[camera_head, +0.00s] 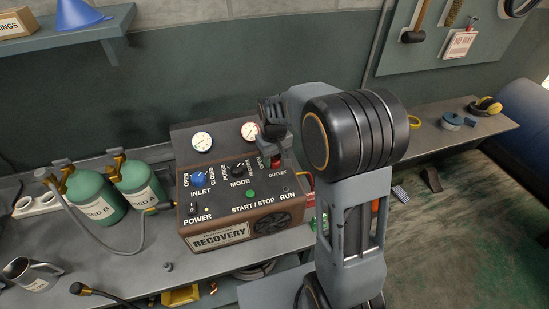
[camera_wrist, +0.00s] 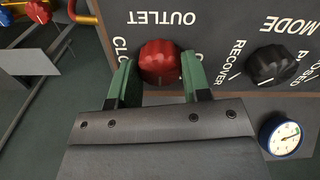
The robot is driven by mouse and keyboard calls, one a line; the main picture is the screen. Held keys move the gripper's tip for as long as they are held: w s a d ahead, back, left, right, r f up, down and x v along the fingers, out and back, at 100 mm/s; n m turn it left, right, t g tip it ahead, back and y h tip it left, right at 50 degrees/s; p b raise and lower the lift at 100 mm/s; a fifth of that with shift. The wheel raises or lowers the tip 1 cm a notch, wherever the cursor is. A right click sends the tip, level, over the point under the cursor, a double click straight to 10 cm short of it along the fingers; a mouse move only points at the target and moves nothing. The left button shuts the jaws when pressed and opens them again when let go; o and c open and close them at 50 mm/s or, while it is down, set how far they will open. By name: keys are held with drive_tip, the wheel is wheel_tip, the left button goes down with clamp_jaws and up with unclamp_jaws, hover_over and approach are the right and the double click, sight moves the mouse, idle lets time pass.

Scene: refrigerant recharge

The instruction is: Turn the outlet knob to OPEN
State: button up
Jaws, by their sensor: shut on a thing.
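The red outlet knob (camera_wrist: 160,62) sits on the dark panel of the recovery machine (camera_head: 222,232), under the upside-down OUTLET label in the wrist view. My gripper (camera_wrist: 160,80) has its two green fingers on either side of the knob and is shut on it. A white mark on the knob is partly visible low on its right side. The letters "CLO" show left of the knob; the OPEN label is hidden by the right finger. In the head view my gripper (camera_head: 270,132) is at the panel's right side, and a bit of the red knob (camera_head: 274,158) shows below it.
The blue inlet knob (camera_head: 199,178) and black mode knob (camera_head: 238,170) are left of the outlet knob in the head view. Two gauges (camera_head: 202,142) stand behind them. Green tanks (camera_head: 95,197) with hoses stand left of the machine on the bench. A mug (camera_head: 33,273) stands at the front left.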

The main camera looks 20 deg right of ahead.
sight(274, 159)
drive_tip(key=n, duration=0.4)
drive_tip(key=shift+n+b, duration=0.45)
drive_tip(key=shift+n, duration=1.85)
drive_tip(key=o, duration=0.9)
wheel_tip(274, 159, up, 14)
drive_tip(key=shift+f, duration=0.1)
